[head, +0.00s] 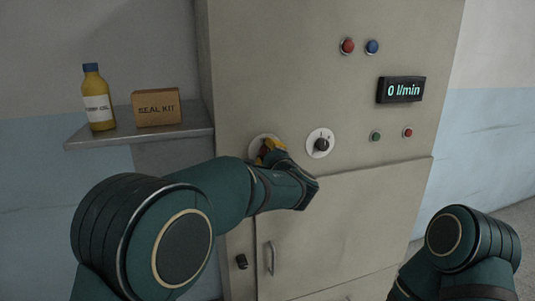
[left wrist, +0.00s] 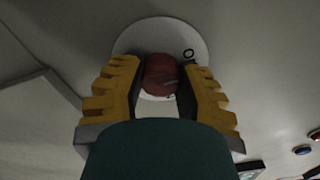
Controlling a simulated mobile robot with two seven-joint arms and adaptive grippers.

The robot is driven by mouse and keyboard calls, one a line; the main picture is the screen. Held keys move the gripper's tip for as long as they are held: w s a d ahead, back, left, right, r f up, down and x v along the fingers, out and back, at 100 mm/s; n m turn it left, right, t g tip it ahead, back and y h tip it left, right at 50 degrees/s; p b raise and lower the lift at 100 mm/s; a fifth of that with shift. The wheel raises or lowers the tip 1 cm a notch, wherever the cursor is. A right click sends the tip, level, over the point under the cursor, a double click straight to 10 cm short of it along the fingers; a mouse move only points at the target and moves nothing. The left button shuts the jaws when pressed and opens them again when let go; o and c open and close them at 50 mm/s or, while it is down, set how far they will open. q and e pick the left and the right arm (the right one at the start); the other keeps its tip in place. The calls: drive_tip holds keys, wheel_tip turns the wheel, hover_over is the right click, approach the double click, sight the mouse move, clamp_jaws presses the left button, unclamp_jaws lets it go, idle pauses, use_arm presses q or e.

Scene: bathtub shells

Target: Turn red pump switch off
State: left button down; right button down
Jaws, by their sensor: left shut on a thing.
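The red pump switch (left wrist: 161,75) is a round red knob on a white disc (left wrist: 187,33) on the cabinet front. A small dark ring mark shows on the disc in the left wrist view. In the head view the disc (head: 256,143) is partly hidden behind my left gripper (head: 268,150). My left gripper's yellow fingers (left wrist: 160,92) are on either side of the red knob and shut on it. My right arm is low at the right of the head view; its gripper is out of view.
A black knob (head: 321,144) on a white disc sits just right of the red one. A display (head: 401,90) reads 0 l/min. A shelf (head: 150,136) at left holds a yellow bottle (head: 98,98) and a seal kit box (head: 156,107). A door handle (head: 271,258) is below.

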use_arm(q)
drive_tip(key=c, duration=0.6)
unclamp_jaws()
drive_tip(key=shift+w+f, duration=0.1)
drive_tip(key=shift+o, duration=0.2)
drive_tip(key=v, duration=1.2)
